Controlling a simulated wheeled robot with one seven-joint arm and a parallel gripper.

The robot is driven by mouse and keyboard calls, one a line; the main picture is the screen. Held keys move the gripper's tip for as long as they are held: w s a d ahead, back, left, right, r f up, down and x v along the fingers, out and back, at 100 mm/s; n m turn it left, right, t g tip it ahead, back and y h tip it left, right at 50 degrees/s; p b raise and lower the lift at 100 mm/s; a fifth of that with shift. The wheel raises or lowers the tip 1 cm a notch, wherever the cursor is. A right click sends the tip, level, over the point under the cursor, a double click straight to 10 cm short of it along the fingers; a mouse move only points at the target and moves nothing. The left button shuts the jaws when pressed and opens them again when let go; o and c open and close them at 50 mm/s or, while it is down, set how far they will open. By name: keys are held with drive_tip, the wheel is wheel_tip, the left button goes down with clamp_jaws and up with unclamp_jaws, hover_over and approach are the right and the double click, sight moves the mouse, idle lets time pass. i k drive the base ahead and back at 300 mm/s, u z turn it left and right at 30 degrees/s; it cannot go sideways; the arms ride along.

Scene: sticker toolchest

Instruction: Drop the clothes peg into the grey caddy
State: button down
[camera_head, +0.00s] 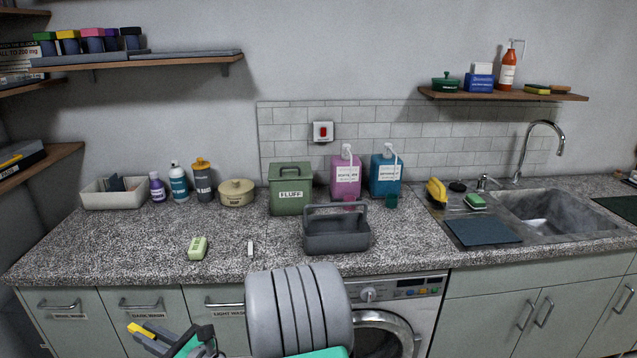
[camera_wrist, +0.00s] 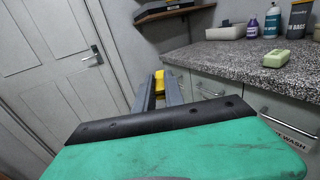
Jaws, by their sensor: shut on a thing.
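The grey caddy (camera_head: 337,238) stands upright on the speckled worktop, with its handle arched over the open top. My gripper (camera_head: 147,335) is low at the front left, in front of the drawers and well apart from the caddy. It is shut on a small yellow thing (camera_head: 138,328), which I take to be the clothes peg. In the wrist view the yellow peg (camera_wrist: 180,82) shows at the end of the grey fingers (camera_wrist: 160,88), partly hidden by them. The caddy is not in the wrist view.
A green soap bar (camera_head: 198,248) and a small white piece (camera_head: 250,248) lie on the worktop (camera_head: 140,245) left of the caddy. Behind stand a green FLUFF bin (camera_head: 290,197), pink (camera_head: 346,178) and blue (camera_head: 385,178) dispensers. A sink (camera_head: 555,212) is at right.

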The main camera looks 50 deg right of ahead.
sight(348, 244)
drive_tip(key=z, duration=0.65)
drive_tip(key=i, duration=0.85)
drive_tip(key=z, duration=0.3)
